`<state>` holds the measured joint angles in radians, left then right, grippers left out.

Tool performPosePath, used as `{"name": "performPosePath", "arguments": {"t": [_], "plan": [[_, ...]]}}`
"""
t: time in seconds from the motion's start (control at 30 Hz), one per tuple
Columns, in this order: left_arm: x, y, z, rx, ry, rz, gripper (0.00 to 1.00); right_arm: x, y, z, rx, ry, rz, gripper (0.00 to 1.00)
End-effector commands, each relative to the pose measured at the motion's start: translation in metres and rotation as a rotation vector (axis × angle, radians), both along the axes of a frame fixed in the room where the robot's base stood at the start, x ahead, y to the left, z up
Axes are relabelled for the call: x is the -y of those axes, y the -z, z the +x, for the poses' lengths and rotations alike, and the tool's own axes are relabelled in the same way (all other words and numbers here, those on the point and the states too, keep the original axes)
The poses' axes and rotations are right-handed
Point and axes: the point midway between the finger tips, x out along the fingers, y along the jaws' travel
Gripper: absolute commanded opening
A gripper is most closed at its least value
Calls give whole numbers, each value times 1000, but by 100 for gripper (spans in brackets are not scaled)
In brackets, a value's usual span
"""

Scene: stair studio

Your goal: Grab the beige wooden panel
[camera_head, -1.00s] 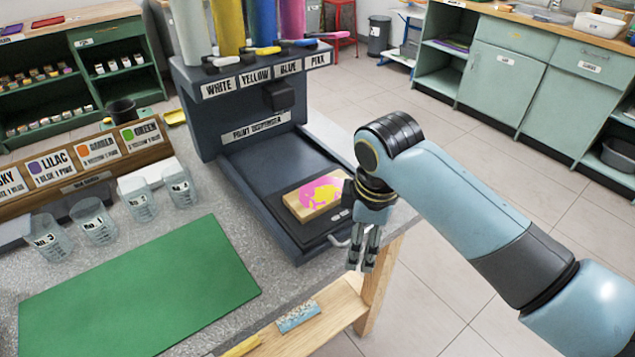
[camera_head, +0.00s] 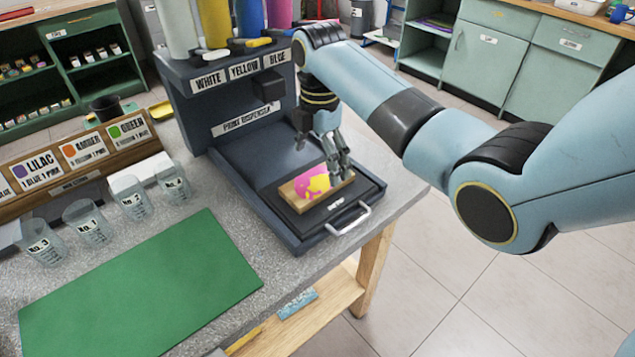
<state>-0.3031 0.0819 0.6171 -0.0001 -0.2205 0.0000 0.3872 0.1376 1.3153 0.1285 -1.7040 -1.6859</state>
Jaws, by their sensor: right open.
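The beige wooden panel (camera_head: 295,197) lies on the tray (camera_head: 308,226) of the dark paint dispenser, with pink and yellow paint on its top. My right gripper (camera_head: 342,178) is open and points down at the panel's right end. Its fingers cover part of that end; I cannot tell whether they touch it. My left gripper is not in view.
The paint dispenser (camera_head: 245,120) stands behind the tray, and a metal handle (camera_head: 350,220) sticks out at the tray's front. A green mat (camera_head: 140,290) and several clear cups, one being cup No.1 (camera_head: 88,222), are on the grey table to the left.

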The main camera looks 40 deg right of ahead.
Motion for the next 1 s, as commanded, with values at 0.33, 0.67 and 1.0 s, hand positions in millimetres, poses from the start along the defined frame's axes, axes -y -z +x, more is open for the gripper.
{"name": "performPosePath", "arguments": {"t": [0.33, 0.67, 1.0], "plan": [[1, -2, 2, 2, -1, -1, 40, 1, 46, 1, -1, 0, 1, 96], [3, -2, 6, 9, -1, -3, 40, 1, 55, 2, 2, 0, 0, 96], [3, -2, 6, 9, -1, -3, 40, 1, 55, 1, 1, 1, 0, 52]]}}
